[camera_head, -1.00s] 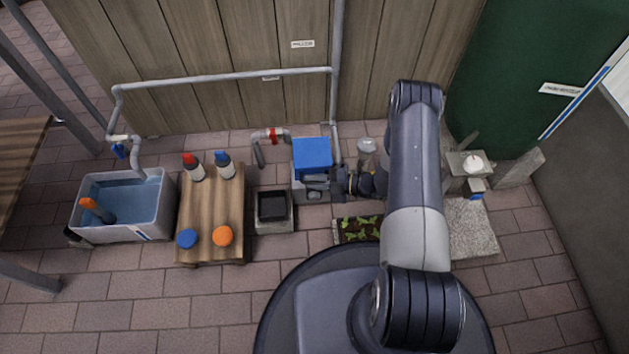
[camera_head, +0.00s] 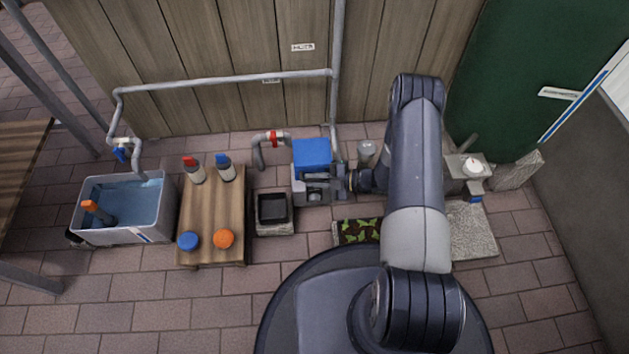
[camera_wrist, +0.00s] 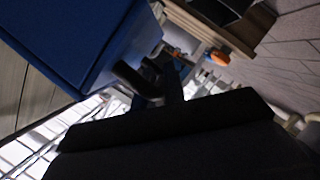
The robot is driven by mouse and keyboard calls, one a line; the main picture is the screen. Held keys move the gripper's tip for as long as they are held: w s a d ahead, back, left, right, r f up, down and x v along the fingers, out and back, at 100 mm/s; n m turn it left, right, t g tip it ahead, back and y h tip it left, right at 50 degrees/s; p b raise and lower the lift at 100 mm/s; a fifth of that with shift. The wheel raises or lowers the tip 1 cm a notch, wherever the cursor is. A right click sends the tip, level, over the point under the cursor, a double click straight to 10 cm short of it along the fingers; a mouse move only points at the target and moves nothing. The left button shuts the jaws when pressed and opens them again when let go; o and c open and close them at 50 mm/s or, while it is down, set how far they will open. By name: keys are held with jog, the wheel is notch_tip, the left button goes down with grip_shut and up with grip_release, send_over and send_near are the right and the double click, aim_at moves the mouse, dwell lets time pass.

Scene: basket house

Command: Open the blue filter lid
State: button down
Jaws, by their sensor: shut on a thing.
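The blue filter lid (camera_head: 312,152) lies on top of a grey box-shaped filter (camera_head: 300,187) against the wooden wall. It looks closed in the head view. In the wrist view the blue lid (camera_wrist: 75,35) fills the upper left, with a dark curved handle (camera_wrist: 132,76) at its edge. My gripper (camera_head: 322,180) is at the front edge of the lid, reaching in from the right. It is shut on the handle; the fingers partly hide the contact, and the wrist view is dark there.
A wooden table (camera_head: 213,211) with two bottles and blue and orange caps stands left, beside a water tub (camera_head: 118,211). A small black tray (camera_head: 272,207) and a planter (camera_head: 358,231) sit close to the filter. A pipe with a red valve (camera_head: 272,139) runs behind.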

aim_at(312, 156)
jog(key=w+r+m, duration=0.1)
jog(key=r, duration=0.1)
jog(key=w+r+m+g+p, duration=0.1)
jog(key=w+r+g+p, duration=0.1)
jog(key=r, duration=0.1)
jog(key=shift+w+r+m+h, duration=0.15)
jog(key=shift+r+m+h, duration=0.15)
jog(key=shift+m, duration=0.1)
jog(key=w+r+m, duration=0.1)
jog(key=w, duration=0.1)
jog(key=w+r+m+g, duration=0.1)
jog(key=w+r, duration=0.1)
jog(key=shift+m, duration=0.3)
jog(key=shift+w+r+m+g, duration=0.25)
jog(key=shift+w+g, duration=0.1)
jog(key=shift+w, duration=0.2)
jog(key=shift+w+r+m+g, duration=0.15)
jog(key=shift+w+m+g, duration=0.15)
jog(key=shift+w, duration=0.25)
jog(key=w+b, duration=0.6)
jog(key=w, duration=0.4)
jog(key=shift+r, duration=0.2)
jog(key=shift+w, duration=0.1)
jog(key=c, duration=1.8)
grip_release()
jog(key=shift+a, duration=0.1)
jog(key=shift+o, duration=0.2)
jog(key=shift+r, duration=0.1)
